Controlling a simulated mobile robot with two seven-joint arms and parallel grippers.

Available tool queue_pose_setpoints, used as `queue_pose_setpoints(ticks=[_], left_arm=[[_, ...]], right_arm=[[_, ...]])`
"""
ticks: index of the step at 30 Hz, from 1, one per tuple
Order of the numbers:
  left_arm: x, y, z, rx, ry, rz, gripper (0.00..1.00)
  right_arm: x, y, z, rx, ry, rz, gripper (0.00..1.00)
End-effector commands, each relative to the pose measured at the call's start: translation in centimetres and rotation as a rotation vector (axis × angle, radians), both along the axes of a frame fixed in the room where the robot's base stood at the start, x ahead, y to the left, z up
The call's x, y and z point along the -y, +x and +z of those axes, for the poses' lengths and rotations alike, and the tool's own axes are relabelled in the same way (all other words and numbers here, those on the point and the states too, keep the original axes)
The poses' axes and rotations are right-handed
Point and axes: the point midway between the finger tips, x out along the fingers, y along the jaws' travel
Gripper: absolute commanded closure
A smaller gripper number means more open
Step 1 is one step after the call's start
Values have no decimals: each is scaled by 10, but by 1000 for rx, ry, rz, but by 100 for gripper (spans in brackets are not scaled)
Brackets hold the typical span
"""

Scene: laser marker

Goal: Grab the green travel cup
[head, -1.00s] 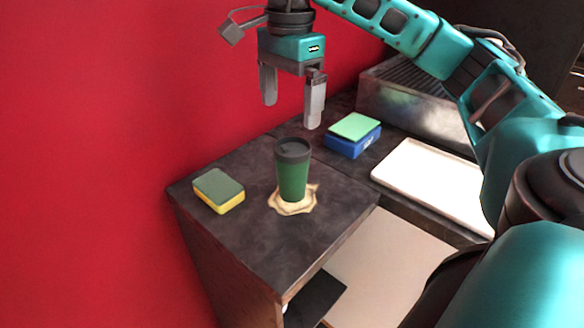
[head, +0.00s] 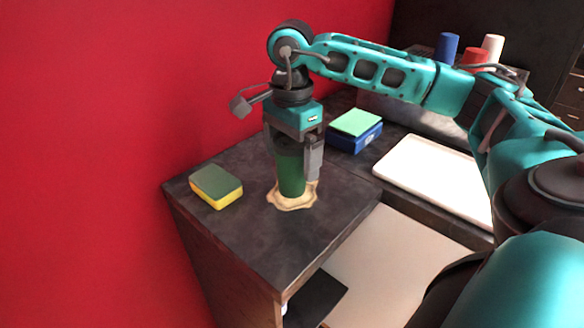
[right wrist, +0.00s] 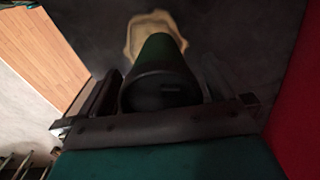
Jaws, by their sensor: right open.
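The green travel cup (head: 290,175) stands upright on a tan, irregular patch (head: 292,203) on the dark counter. Its dark lid is hidden behind my right gripper in the head view. My right gripper (head: 293,172) points down over the cup, with its open fingers on either side of it. In the right wrist view, the cup (right wrist: 160,85) sits lid-first between the two fingers of the gripper (right wrist: 160,95). I cannot tell whether either finger touches it. My left gripper is not in view.
A yellow-and-green sponge (head: 216,186) lies left of the cup. A blue box with a green top (head: 355,130) and a white tray (head: 436,178) lie to the right. A red wall (head: 90,150) is close on the left. Blue, red and white cups stand at the back.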

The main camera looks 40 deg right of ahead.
Motion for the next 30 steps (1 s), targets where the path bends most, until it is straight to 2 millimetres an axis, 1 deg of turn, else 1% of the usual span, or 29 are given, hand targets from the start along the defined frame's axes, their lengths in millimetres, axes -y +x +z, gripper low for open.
queue_pose_setpoints(ticks=[7,18,26,30], left_arm=[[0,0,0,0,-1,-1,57],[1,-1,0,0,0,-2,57],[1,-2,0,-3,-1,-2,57],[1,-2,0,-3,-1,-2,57]], right_arm=[[0,0,-1,1,0,1,1],[0,0,-1,1,0,1,36],[0,0,0,2,0,1,36],[0,1,6,4,1,1,36]])
